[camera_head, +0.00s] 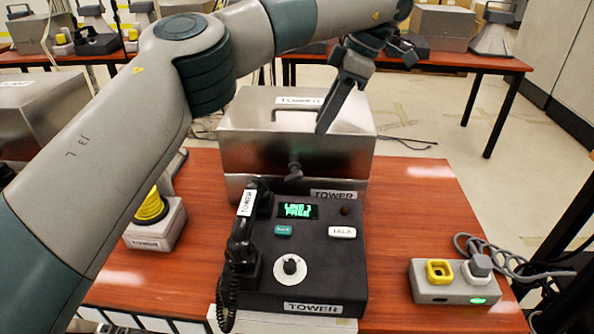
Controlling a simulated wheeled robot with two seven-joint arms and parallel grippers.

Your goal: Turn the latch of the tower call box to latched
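The tower call box (250,150) is a silver metal case standing on the red-brown table, with a TOWER label low on its front. Its lid looks closed. A dark latch (294,172) sits at the middle of the front; it is small, and I cannot tell which way it is turned. My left gripper (324,130) hangs over the top right part of the box, fingers pointing down and slightly left, above and behind the latch and apart from it. I see its fingers nearly edge-on and nothing shows between them. My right gripper is out of view.
A black TOWER phone unit (325,262) with its handset (245,240) stands right in front of the box. A grey socket block (452,292) with a cable is at right, a yellow-topped device (152,225) at left. The table right of the box is clear.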

